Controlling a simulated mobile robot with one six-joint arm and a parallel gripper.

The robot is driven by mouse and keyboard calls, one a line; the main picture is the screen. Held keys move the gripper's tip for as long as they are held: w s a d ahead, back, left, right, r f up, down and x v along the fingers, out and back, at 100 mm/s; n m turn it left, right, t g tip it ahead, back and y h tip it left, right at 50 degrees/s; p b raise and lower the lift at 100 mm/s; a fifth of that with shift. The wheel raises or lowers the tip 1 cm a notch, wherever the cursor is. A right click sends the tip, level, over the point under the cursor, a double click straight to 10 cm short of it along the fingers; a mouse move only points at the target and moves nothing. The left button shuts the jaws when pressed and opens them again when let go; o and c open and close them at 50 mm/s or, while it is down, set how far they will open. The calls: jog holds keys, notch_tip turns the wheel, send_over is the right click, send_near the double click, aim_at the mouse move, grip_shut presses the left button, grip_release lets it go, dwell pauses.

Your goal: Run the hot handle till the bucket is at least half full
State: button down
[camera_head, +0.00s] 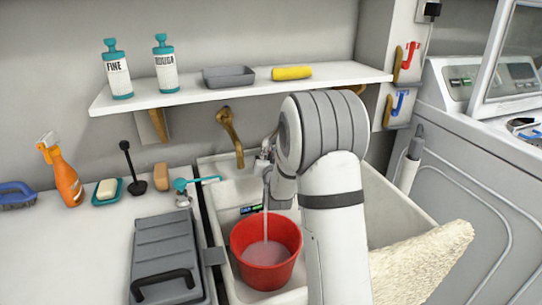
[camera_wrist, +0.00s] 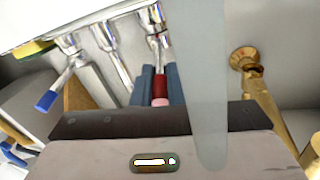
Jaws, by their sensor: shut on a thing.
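A red bucket (camera_head: 262,279) stands upright in the sink. A stream of water (camera_head: 266,215) falls into it, and pale water shows inside below the rim; the exact level is hard to judge. The stream also crosses the wrist view as a grey column (camera_wrist: 203,90). The red-tipped hot handle (camera_wrist: 160,85) sits between the blue fingers of my gripper (camera_wrist: 160,90), which is shut on it. A blue-tipped handle (camera_wrist: 47,101) sits to its left, untouched. In the head view my arm hides the gripper and most of the faucet (camera_head: 262,160).
A white shelf (camera_head: 240,95) with bottles, a grey tray and a yellow roll hangs above the sink (camera_head: 222,183). A grey case (camera_head: 165,245) and an orange spray bottle (camera_head: 66,180) stand on the left counter. A cream towel (camera_head: 425,260) lies over the right sink edge.

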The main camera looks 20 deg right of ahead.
jog(key=c, duration=1.5)
grip_release()
jog(key=shift+o, duration=0.2)
jog(key=s+a, duration=0.1)
jog(key=s, duration=0.6)
jog(key=shift+s+a, duration=0.25)
jog(key=shift+s, duration=0.05)
